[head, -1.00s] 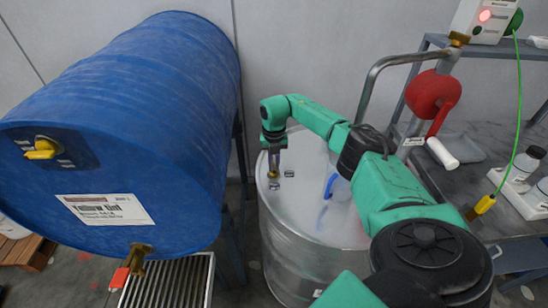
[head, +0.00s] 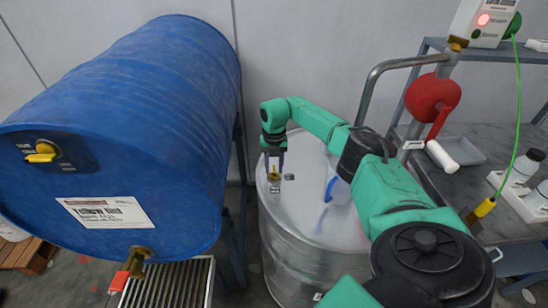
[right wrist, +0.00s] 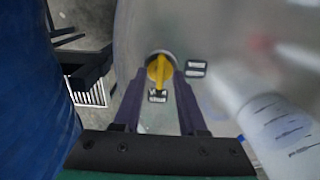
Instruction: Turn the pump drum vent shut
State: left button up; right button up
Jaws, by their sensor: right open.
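The pump drum (head: 318,245) is a grey metal drum standing upright right of the blue drum. Its vent (head: 274,174) is a small yellow knob on the lid near the left rim. In the right wrist view the yellow vent handle (right wrist: 158,68) points roughly along the fingers, with small labels beside and below it. My left gripper is not in view.
A blue drum (head: 130,110) labelled Yellow Tint lies on a stand at left, with its own yellow vent knob (head: 42,152) and a brass tap over a grate (head: 170,284). A red hand pump (head: 432,98) with a bent pipe rises right of my arm. A bench (head: 490,150) holds bottles.

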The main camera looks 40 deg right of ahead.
aim_at(274, 170)
notch_tip(274, 170, up, 15)
jog(key=b, duration=0.2)
jog(key=shift+f+b, duration=0.2)
jog(key=shift+b, duration=0.1)
jog(key=shift+f, duration=0.1)
